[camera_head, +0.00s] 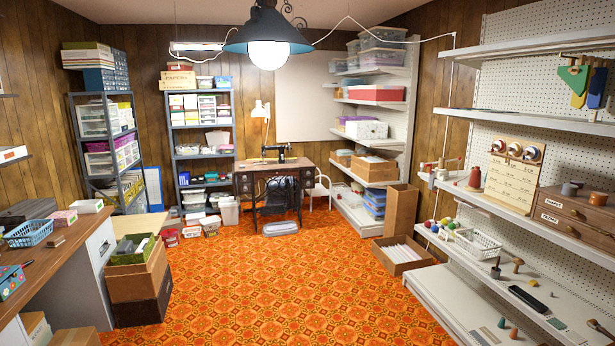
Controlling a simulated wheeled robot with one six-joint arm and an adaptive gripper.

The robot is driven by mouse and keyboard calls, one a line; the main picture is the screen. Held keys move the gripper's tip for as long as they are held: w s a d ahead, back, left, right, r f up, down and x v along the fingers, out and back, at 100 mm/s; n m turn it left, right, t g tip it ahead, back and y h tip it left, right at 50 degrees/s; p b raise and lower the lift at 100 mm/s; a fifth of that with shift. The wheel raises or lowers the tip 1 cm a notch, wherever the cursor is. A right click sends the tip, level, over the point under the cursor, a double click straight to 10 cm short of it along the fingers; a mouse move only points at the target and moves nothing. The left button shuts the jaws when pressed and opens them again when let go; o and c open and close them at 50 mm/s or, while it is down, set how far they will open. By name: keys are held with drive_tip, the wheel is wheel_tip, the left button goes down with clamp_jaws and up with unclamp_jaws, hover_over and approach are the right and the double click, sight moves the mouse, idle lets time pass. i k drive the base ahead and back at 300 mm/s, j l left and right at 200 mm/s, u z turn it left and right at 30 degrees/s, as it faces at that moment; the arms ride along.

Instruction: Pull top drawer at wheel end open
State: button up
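The treadle sewing table (275,168) stands across the room near the back wall, with a dark sewing machine (279,152) on its wooden top. The machine's wheel seems to be at the right end, but it is small from here. A stack of small drawers (307,178) hangs under the right end of the tabletop and another stack (245,184) under the left end. The drawer fronts look flush, though at this distance I cannot be sure. My gripper is not in view.
Open patterned carpet (270,270) lies between me and the table. A lidded tub (281,228) sits on the floor before the table, and a white chair (319,190) stands at its right. Cardboard boxes (140,283) stand at left, an open carton (402,258) at right.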

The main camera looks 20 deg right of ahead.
sight(306, 173)
drive_tip(key=i+z, duration=0.1)
drive_tip(key=z, duration=0.4)
drive_tip(key=i, duration=7.25)
drive_tip(key=i+l+u, duration=0.15)
drive_tip(key=i+u, duration=0.3)
drive_tip(key=i, duration=0.3)
